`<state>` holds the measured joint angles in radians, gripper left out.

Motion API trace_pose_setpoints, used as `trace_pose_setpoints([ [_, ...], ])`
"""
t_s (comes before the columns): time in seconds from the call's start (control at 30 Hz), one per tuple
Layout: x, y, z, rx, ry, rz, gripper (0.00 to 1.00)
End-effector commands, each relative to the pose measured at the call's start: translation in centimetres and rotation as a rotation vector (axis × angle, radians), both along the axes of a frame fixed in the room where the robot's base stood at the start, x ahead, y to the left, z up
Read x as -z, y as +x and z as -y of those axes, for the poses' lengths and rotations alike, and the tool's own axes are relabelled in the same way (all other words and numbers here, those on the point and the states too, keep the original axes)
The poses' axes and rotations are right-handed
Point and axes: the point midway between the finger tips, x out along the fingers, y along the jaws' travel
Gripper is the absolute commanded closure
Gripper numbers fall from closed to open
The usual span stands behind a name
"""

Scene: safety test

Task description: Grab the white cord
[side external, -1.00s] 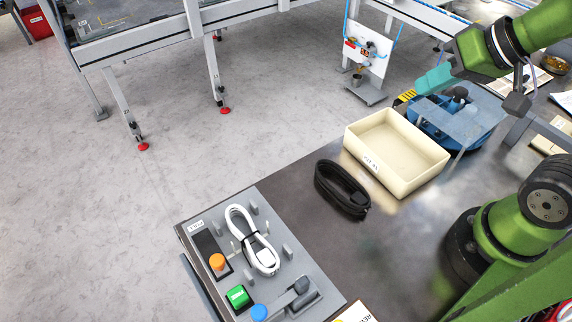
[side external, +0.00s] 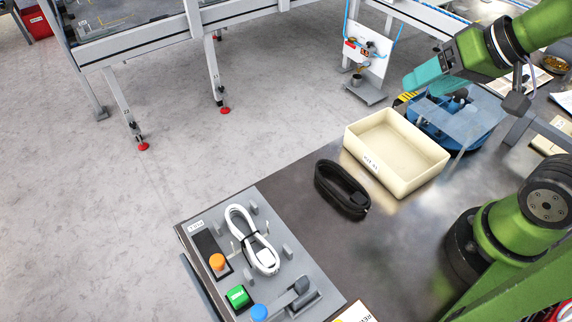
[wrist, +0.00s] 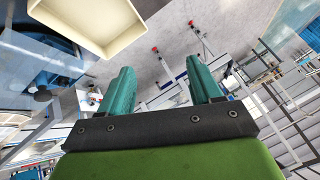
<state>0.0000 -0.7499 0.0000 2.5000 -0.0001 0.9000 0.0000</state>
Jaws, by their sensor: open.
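The white cord (side external: 240,228) lies coiled on a grey fixture panel (side external: 222,254) at the table's front left, tied with a black band, between small grey pegs. My gripper (side external: 420,78) is at the upper right in the side view, above and behind the cream bin, far from the cord. In the wrist view its two teal fingers (wrist: 157,84) stand wide apart with nothing between them. The white cord does not show in the wrist view.
A black coiled cable (side external: 342,190) lies between the panel and the cream bin (side external: 420,181). A blue device (side external: 477,132) under a clear plate stands behind the bin. The panel carries orange (side external: 217,262), green (side external: 238,296) and blue (side external: 259,312) buttons and a grey lever (side external: 301,286).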

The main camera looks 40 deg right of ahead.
Motion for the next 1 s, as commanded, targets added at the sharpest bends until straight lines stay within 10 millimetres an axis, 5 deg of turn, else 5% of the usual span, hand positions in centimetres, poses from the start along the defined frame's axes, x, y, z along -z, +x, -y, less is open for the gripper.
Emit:
trace_pose_setpoints([
  [0.17, 0.4, 0.0, -0.8, -0.032, 0.000, -0.016, 0.36],
  [0.33, 1.7, 1.5, -4.9, -0.197, -0.027, -0.125, 0.36],
  [0.6, 3.2, 4.8, -16.7, -0.456, -0.127, -0.353, 0.36],
  [0.8, 5.9, 4.6, -26.5, -0.534, -0.236, -0.497, 0.36],
  [1.0, 7.4, 4.1, -32.8, -0.472, -0.307, -0.570, 0.36],
])
